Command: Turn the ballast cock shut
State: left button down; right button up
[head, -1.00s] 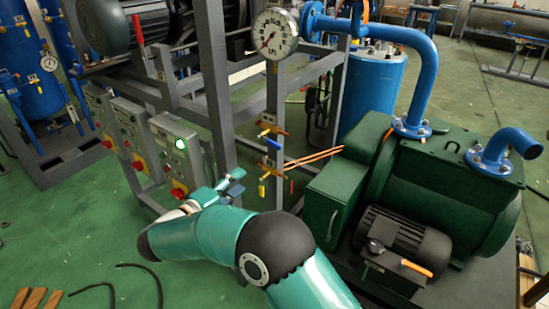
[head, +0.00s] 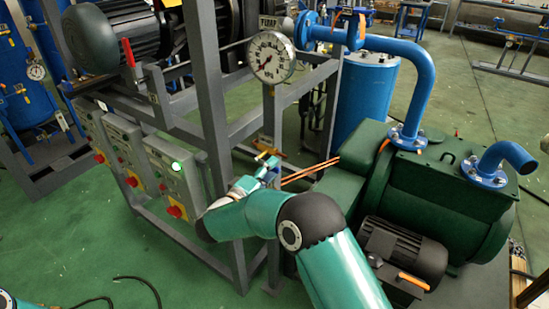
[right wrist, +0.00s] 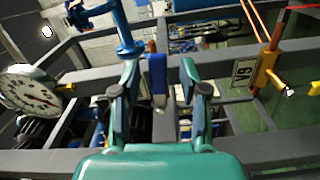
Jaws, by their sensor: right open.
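In the right wrist view my right gripper (right wrist: 159,76) is open, with one finger on each side of a blue lever handle (right wrist: 157,78). Gaps show between the handle and both fingers. A brass fitting shows partly behind the handle; I take this for the ballast cock, but cannot read a name.
The pressure gauge (head: 270,57) is on the post above the cocks.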

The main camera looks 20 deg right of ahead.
jog(key=shift+w+d, duration=0.5)
jog(key=shift+s, duration=0.1)
grip_shut()
